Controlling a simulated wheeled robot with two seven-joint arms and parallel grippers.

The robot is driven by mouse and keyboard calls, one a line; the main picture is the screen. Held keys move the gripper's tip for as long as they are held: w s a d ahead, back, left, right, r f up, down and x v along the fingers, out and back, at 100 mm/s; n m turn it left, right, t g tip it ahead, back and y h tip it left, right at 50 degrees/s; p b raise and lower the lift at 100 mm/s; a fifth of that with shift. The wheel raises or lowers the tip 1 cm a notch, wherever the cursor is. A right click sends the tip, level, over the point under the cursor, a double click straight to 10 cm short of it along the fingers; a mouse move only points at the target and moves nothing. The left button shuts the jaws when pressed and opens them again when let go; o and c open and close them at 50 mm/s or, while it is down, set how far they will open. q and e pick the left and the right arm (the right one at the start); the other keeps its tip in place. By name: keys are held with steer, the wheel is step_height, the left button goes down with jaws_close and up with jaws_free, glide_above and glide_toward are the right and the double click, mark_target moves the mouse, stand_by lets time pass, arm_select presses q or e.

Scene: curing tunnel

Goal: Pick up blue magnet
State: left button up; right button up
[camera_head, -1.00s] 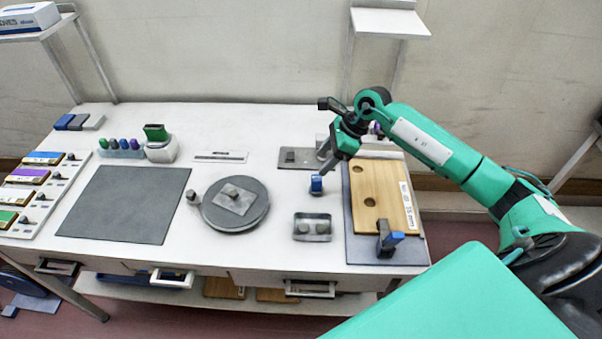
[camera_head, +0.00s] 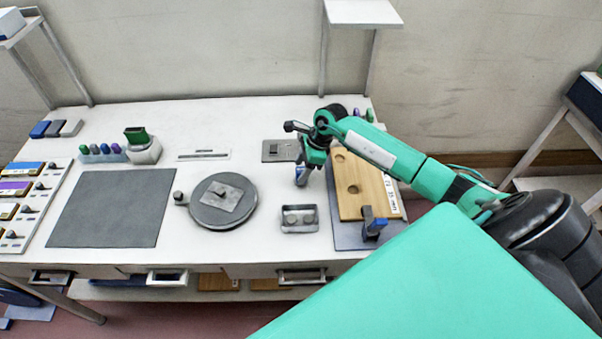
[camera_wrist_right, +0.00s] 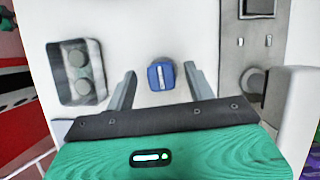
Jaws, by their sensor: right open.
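The blue magnet (camera_wrist_right: 161,75) stands on the white table top. In the right wrist view it shows between the two spread fingers of my right gripper (camera_wrist_right: 160,70), apart from both. In the head view the blue magnet (camera_head: 301,178) is partly hidden beneath my right gripper (camera_head: 305,166), which points down over it. The jaws are open and empty. I cannot tell the exact height of the fingertips over the table. My left gripper is out of view.
A small metal tray (camera_head: 300,228) with two round pieces lies in front of the magnet. A wooden board (camera_head: 357,197) on a grey plate is to the right. A round grey turntable (camera_head: 234,214) is left. A grey plate (camera_head: 279,151) lies behind.

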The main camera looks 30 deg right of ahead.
mark_target(301, 169)
steer(key=shift+p+x, duration=0.45)
steer(key=shift+x, duration=0.6)
steer(key=shift+w+a+f, duration=0.1)
steer(key=shift+f, duration=0.3)
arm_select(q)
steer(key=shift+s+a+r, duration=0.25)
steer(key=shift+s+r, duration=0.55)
arm_select(e)
steer(key=shift+f, duration=0.2)
steer(key=c, duration=1)
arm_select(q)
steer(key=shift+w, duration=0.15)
arm_select(e)
steer(key=shift+r, duration=0.1)
